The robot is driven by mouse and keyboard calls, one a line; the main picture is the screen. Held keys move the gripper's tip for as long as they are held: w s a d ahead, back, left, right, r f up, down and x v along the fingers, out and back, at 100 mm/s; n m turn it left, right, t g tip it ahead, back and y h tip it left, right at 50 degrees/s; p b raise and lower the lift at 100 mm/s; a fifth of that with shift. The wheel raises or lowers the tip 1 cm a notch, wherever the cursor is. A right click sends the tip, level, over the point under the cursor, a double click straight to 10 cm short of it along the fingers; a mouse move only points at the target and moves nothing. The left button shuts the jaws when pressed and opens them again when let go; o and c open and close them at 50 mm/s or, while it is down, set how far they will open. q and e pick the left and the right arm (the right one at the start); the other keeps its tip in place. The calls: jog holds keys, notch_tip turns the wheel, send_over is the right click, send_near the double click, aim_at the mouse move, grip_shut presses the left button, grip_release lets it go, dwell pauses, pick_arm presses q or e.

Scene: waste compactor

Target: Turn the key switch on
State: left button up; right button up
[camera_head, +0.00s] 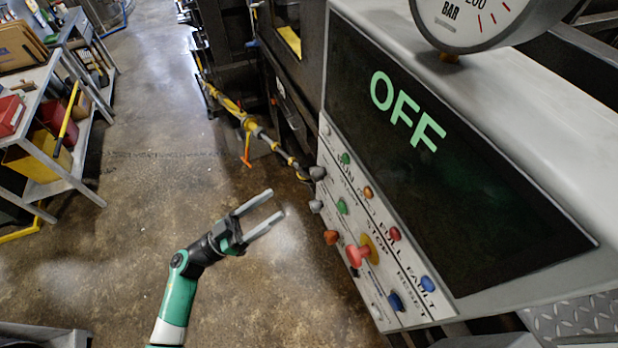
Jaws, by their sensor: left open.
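The control panel (333,160) stands at the right, its dark screen (440,160) reading "OFF" in green letters. Two grey knobs stick out from its left edge, an upper one (317,173) and a lower one (315,206). I cannot tell for sure which of them is the key switch. My left gripper (277,203) is open and empty, its two fingers pointing right towards the knobs. In the picture it is a short way left of the lower knob and does not touch the panel. My right gripper is not in view.
The panel also carries a red mushroom button (357,255), an orange-red knob (331,237), a blue knob (395,301) and several small coloured lamps. A pressure gauge (470,18) sits on top. A workbench (50,160) stands far left. The floor between is clear.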

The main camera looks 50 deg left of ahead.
aim_at(312, 177)
pick_arm(q)
jog(key=p+x, duration=0.1)
jog(key=x, duration=1)
jog(key=shift+w+r, duration=0.1)
jog(key=shift+w, duration=0.1)
grip_shut()
